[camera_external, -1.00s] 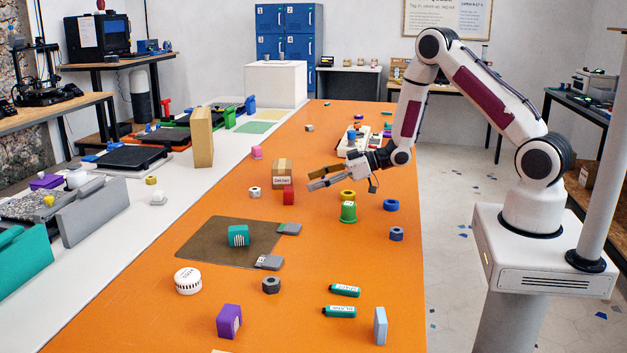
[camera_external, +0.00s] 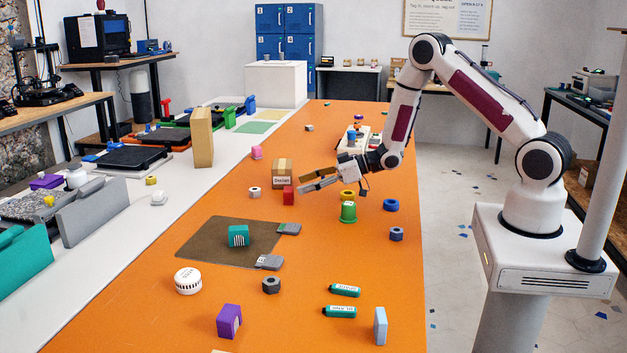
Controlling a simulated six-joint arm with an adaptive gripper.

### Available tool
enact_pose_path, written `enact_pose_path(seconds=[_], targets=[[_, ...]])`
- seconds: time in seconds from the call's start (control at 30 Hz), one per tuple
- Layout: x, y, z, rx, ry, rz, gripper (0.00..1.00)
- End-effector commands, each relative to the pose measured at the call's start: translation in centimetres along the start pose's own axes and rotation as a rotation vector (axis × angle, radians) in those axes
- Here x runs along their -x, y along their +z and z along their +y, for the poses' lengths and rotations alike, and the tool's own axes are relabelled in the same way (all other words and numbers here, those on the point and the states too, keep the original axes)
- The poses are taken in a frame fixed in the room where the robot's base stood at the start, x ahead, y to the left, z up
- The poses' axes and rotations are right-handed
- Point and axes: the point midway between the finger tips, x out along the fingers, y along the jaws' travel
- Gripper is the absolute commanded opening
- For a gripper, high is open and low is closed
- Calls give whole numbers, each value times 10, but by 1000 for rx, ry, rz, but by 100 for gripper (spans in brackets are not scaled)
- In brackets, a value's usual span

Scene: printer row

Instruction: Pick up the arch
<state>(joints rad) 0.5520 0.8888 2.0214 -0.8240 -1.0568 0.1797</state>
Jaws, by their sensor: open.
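I cannot pick out an arch with certainty at this size. A small pink piece (camera_external: 257,152) stands on the orange table past the cardboard box, its shape too small to read. A purple block (camera_external: 229,321) stands near the front, and no opening shows in it. My gripper (camera_external: 303,185) is open and empty, pointing left above the middle of the table. Its fingertips are just right of a red block (camera_external: 288,194) in the picture, and the fingers appear above the table. It is above and left of the green cup-like piece (camera_external: 348,212).
A small cardboard box (camera_external: 282,172) stands behind the red block. A yellow ring (camera_external: 347,195) and a blue ring (camera_external: 391,205) lie right of the gripper. A brown mat (camera_external: 205,250) holds a teal block (camera_external: 238,236).

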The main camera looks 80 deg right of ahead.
Motion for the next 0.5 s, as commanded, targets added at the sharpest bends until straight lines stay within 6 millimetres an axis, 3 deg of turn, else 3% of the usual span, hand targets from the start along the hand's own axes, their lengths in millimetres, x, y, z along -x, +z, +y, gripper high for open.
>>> enact_pose_path(seconds=[0.5], targets=[[-46,2,-3,0,0,0,56]])
